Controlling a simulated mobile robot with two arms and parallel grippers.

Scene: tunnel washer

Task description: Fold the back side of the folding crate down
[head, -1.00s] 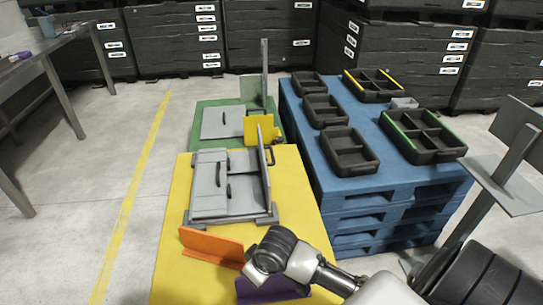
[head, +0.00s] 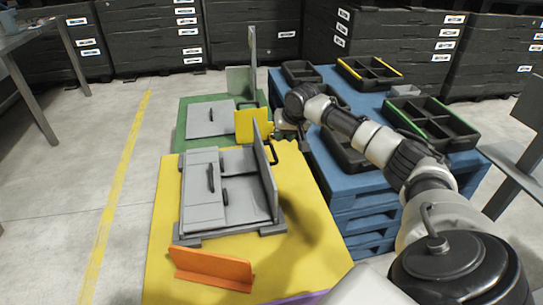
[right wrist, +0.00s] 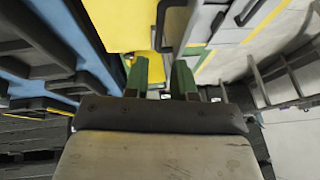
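The grey folding crate (head: 232,212) stands on the yellow surface. Its left panels (head: 200,190) lie flat, with dark handles. One tall grey side panel (head: 264,165) stands upright along its right edge. My right gripper (head: 292,138) is beyond the far right corner of the crate, to the right of the upright panel and apart from it. In the right wrist view its two green fingertips (right wrist: 161,78) are apart with nothing held between them. Part of a grey panel with a dark handle (right wrist: 243,14) shows past the fingers. My left gripper is not in view.
A yellow upright plate (head: 250,125) stands just behind the crate, and an orange one (head: 211,268) in front. A second grey crate (head: 210,118) lies on a green surface behind. Blue pallets (head: 350,205) with black trays stand close on the right.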

